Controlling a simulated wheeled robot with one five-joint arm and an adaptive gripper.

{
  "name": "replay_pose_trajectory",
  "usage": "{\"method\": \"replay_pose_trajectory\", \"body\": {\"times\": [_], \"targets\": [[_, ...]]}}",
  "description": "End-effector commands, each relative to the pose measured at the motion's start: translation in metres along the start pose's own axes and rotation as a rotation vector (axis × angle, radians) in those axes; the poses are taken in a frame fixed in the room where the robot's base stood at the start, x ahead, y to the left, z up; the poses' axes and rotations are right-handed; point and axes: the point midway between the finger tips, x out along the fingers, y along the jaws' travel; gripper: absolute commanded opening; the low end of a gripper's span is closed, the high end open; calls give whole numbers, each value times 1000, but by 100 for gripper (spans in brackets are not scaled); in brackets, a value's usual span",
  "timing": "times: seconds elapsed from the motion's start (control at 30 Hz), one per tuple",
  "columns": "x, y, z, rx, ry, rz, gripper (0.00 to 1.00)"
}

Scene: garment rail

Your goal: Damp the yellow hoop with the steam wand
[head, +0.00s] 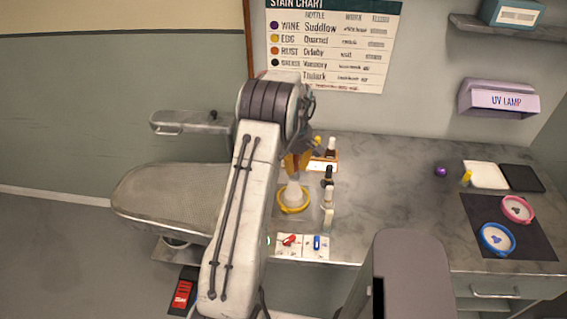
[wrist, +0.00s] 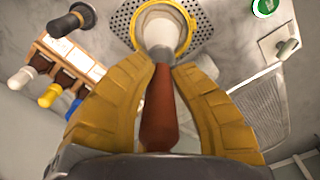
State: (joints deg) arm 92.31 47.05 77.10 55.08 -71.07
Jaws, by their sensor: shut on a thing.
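In the wrist view the yellow hoop (wrist: 186,46) rests on a perforated plate (wrist: 120,22). My gripper (wrist: 163,72) is shut on the reddish-brown handle of a wand (wrist: 159,112) with a grey collar and a pale head. The wand's pale head (head: 293,190) is over the hoop and hides part of its inside; I cannot tell whether it touches the cloth. In the head view my gripper (head: 297,165) is partly hidden by my arm.
Blue (head: 482,240) and pink (head: 532,215) hoops lie on a dark mat at right. A UV lamp (head: 500,98) hangs above.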

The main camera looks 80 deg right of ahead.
Motion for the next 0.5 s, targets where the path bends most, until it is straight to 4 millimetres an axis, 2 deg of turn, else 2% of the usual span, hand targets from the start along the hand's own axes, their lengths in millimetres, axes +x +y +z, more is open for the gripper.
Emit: {"method": "replay_pose_trajectory", "body": {"times": [0.27,0.5], "targets": [[8,2,3,9,0,1,0],[24,1,3,8,0,0,0]]}}
